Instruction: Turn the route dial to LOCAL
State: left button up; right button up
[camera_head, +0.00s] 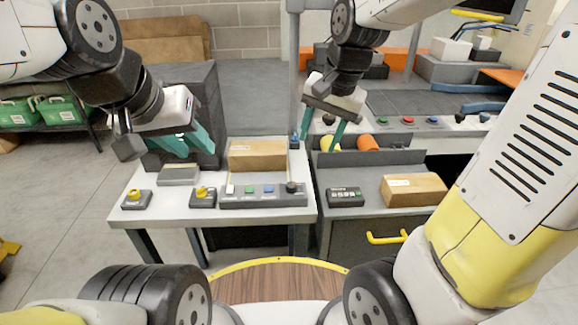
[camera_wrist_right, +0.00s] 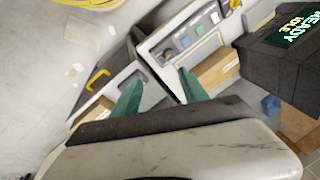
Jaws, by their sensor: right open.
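A grey control panel (camera_head: 264,201) lies on the white table. It carries a white switch, a green button, a blue button and a black knob (camera_head: 291,187) at its right end, which may be the route dial. Its labels and pointer are too small to read. The panel also shows in the right wrist view (camera_wrist_right: 188,38), beyond the fingers. My right gripper (camera_head: 324,132) is open and empty, pointing down behind and right of the knob, well apart from it. My left gripper (camera_head: 188,143) looks open and empty above the table's left part.
A cardboard box (camera_head: 257,155) stands just behind the panel. Two small yellow-topped units (camera_head: 203,197) (camera_head: 137,199) sit left of it. A grey cabinet (camera_head: 345,222) on the right carries a small button box (camera_head: 345,197) and another carton (camera_head: 413,190).

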aim_at(291, 184)
jog(key=w+a+f+m, duration=0.1)
jog(key=w+f, duration=0.1)
jog(key=f, duration=0.1)
jog(key=w+a+f+m+g+h, duration=0.1)
jog(key=w+a+f, duration=0.1)
jog(key=f, duration=0.1)
jog(key=w+a+f+m+g, duration=0.1)
jog(key=w+a+f+m, duration=0.1)
jog(key=f, duration=0.2)
jog(key=shift+w+a+h, duration=0.2)
jog(key=shift+w+h, duration=0.1)
jog(key=shift+h, duration=0.1)
jog(key=shift+w+a+f+g, duration=0.1)
jog(key=shift+a+f+g, duration=0.05)
jog(key=shift+f+g, duration=0.2)
notch_tip(291, 184, down, 8)
jog(key=shift+r, duration=0.1)
grip_shut()
